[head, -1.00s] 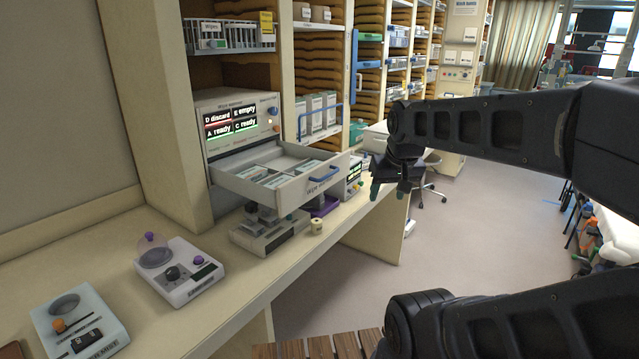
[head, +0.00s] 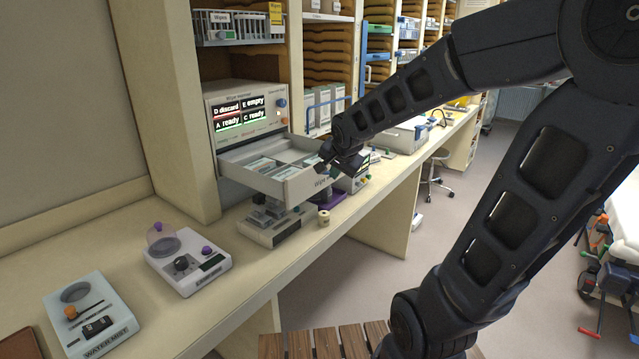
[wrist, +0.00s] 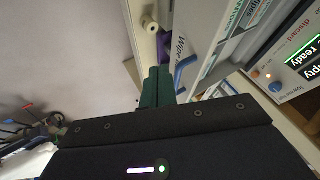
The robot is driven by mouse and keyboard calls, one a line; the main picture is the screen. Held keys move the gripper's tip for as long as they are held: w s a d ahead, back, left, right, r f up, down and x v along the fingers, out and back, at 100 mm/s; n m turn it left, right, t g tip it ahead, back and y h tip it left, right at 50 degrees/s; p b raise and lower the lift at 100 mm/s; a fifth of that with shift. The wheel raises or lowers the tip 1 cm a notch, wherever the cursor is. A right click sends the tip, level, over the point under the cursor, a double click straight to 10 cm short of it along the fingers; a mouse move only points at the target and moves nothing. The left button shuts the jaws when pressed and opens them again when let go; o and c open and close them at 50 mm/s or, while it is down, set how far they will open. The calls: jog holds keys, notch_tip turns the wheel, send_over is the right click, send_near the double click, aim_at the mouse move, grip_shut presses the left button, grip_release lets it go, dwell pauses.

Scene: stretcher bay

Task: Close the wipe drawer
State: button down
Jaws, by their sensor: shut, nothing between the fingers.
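The wipe drawer (head: 293,188) is pulled well out of the white wipe dispenser (head: 245,112), and packets show inside it. Its front also shows in the wrist view (wrist: 184,50), labelled "Wipe", with a blue handle (wrist: 184,70). My gripper (head: 335,168) is at the right end of the drawer front and hides the handle in the head view. In the wrist view its green fingers (wrist: 157,84) are together and empty, just beside the handle. I cannot tell whether they touch the drawer.
A device (head: 268,228) and a small cream roll (head: 324,218) stand on the counter below the drawer. A white device with purple knobs (head: 187,262) and a water mist unit (head: 90,318) are at the left.

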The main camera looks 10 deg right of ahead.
aim_at(246, 158)
jog(key=shift+w+a+f, duration=0.55)
jog(key=shift+w+f, duration=0.65)
jog(key=shift+w, duration=0.15)
jog(key=shift+w+a+f, duration=0.6)
jog(key=shift+w+f, duration=0.55)
jog(key=shift+w, duration=0.2)
jog(key=shift+w+a+f, duration=0.55)
jog(key=shift+w+f, duration=0.65)
jog(key=shift+w, duration=0.15)
jog(key=w+a, duration=2.4)
jog(key=shift+w+a+r, duration=0.1)
jog(key=shift+w+a, duration=0.3)
jog(key=shift+a, duration=0.05)
